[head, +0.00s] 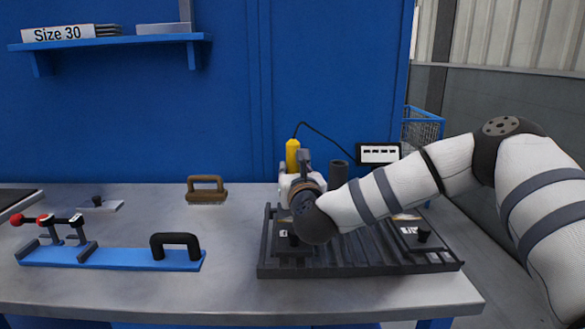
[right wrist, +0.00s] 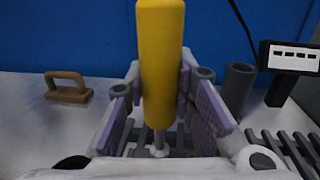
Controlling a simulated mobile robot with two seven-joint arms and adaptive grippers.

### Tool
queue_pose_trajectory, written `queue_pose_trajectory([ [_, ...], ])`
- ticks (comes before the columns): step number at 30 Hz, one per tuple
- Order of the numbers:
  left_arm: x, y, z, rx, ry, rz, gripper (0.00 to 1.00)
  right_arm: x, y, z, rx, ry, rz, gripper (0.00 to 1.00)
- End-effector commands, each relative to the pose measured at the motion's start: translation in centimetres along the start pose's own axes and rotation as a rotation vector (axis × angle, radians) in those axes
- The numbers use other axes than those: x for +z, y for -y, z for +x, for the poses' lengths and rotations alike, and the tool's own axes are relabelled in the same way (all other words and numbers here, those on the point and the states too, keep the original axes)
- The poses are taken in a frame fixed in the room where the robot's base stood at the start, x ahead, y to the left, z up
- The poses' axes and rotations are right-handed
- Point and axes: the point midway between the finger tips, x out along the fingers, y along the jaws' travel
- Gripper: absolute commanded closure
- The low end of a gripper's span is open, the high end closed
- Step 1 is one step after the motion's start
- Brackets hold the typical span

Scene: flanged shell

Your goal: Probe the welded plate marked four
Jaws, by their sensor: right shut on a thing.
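My right gripper (head: 297,178) is shut on a yellow probe (head: 292,150) above the back left of a dark slatted tray (head: 360,270). In the right wrist view, the yellow probe (right wrist: 161,60) stands upright between the purple finger pads (right wrist: 165,105). Its thin grey shaft points down; I cannot tell whether the tip touches anything. A plate with a black knob (head: 291,238) lies at the tray's left, partly behind my wrist. I cannot read a number four on either. My left gripper is not in view.
A meter (head: 379,154) with a dashed display and a dark cylinder (head: 338,174) stand behind the tray. A brown-handled brush-like tool (head: 206,188), a blue clamp fixture (head: 130,257) and a small knobbed plate (head: 99,206) lie left. The bench's middle is clear.

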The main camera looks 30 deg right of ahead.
Motion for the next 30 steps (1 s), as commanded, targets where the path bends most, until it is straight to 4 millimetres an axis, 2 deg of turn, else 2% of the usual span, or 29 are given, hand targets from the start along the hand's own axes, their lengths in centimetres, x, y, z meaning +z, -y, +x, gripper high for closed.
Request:
queue_pose_trajectory([
  [30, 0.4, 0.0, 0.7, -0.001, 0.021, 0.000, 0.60, -1.4, 0.0, 0.0, -0.001, -0.001, 0.000, 1.00],
])
